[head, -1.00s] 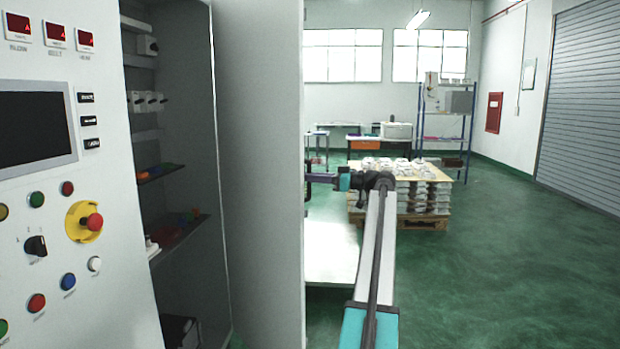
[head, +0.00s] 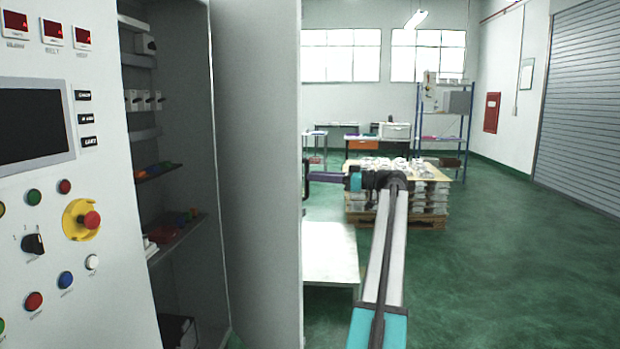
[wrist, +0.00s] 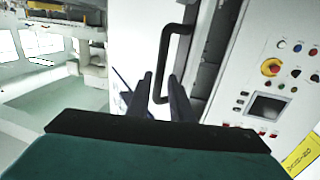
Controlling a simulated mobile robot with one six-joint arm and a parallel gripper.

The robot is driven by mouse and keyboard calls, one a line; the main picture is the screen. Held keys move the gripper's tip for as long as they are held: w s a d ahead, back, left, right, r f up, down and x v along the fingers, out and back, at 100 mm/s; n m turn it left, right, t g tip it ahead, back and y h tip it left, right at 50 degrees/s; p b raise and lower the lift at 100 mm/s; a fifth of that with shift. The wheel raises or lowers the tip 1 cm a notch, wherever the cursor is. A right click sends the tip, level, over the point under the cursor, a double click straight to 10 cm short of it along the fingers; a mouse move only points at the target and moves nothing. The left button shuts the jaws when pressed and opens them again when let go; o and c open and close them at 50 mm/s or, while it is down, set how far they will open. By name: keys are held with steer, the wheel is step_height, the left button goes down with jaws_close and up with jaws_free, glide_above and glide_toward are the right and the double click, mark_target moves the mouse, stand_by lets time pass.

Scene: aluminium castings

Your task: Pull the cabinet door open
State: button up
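The cabinet door (head: 258,150) is a grey panel standing well open in the head view, with the cabinet interior (head: 170,110) exposed to its left. Its black bar handle (wrist: 165,50) runs down the white outer face in the wrist view. My gripper (wrist: 160,76) has its two dark fingers on either side of the handle's lower part, with a gap showing on both sides. In the head view my gripper (head: 312,178) is at the door's outer side, partly hidden by the door edge.
A control panel (head: 50,200) with buttons and a screen is left of the opening. Shelves (head: 178,240) inside hold small parts. A pale table (head: 330,250) stands behind the door, and a pallet of castings (head: 400,190) further back. Green floor at right is clear.

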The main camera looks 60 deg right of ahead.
steer(key=v, duration=0.9)
steer(key=shift+s+b, duration=0.25)
steer(key=shift+b, duration=0.15)
steer(key=shift+d, duration=0.1)
